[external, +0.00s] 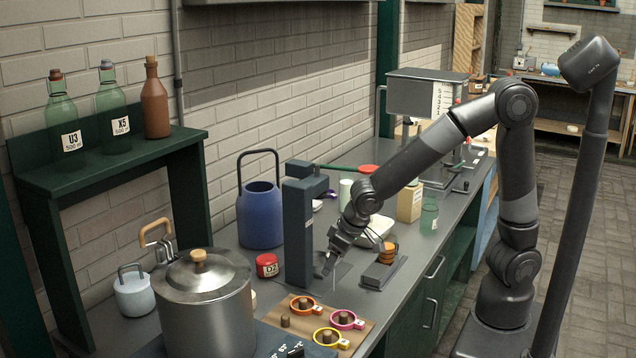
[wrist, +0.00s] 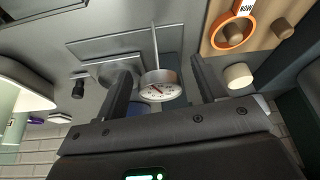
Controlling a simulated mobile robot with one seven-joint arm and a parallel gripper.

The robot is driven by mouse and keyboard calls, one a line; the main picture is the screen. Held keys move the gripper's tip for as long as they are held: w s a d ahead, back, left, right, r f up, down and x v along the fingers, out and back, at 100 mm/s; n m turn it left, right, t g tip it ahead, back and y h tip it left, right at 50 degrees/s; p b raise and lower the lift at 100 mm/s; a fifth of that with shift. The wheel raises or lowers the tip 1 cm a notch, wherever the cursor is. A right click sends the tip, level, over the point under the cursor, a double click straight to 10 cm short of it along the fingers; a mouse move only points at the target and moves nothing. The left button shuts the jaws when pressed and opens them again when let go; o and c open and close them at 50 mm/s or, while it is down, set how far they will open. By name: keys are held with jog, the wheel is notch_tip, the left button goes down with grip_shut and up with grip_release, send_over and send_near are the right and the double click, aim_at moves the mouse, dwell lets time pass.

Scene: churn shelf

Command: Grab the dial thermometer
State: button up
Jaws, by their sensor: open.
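The dial thermometer (wrist: 160,86) shows in the wrist view as a round white dial in a silver rim with a thin metal stem. It lies between the two dark fingers of my gripper (wrist: 161,70), with visible gaps on both sides. My gripper is open and holds nothing. In the external view my gripper (external: 325,266) is low over the counter, beside a dark grey upright stand. I cannot make out the thermometer clearly there.
The dark upright stand (external: 297,230) is close left of my gripper. A board with coloured rings and pegs (external: 300,330) lies in front. A steel pot (external: 205,310), a red jar (external: 267,266) and a blue pail (external: 259,215) stand left. A grey block (external: 384,273) sits right.

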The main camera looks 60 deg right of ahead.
jog(key=shift+c, duration=0.2)
jog(key=c, duration=1)
